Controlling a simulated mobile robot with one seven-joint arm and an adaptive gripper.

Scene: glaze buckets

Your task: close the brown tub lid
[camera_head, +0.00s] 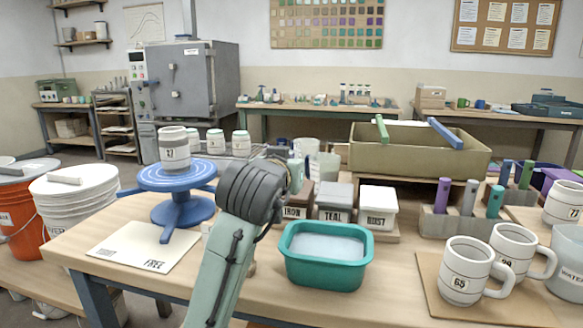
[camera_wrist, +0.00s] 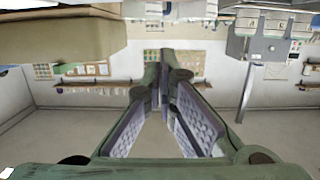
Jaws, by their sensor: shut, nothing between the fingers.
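A brown tub (camera_head: 297,204) labelled IRON stands at the left end of a row of tubs, just behind the teal basin. My arm hides its left part, and I cannot tell how its lid sits. Next to it stand a grey tub (camera_head: 334,203) labelled TEAL and a white tub (camera_head: 378,207) labelled RUST, both with lids on. In the head view my wrist is in front of and left of the brown tub, and my fingers are mostly hidden. In the wrist view my gripper (camera_wrist: 166,58) is shut and empty, with its fingers meeting; no tub is recognisable there.
A teal basin (camera_head: 327,273) of pale liquid stands in front of the tubs. A blue turntable (camera_head: 183,203) with a jar (camera_head: 173,147) is at left. Mugs (camera_head: 465,272) stand on a board at right. A large tan bin (camera_head: 415,155) is behind.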

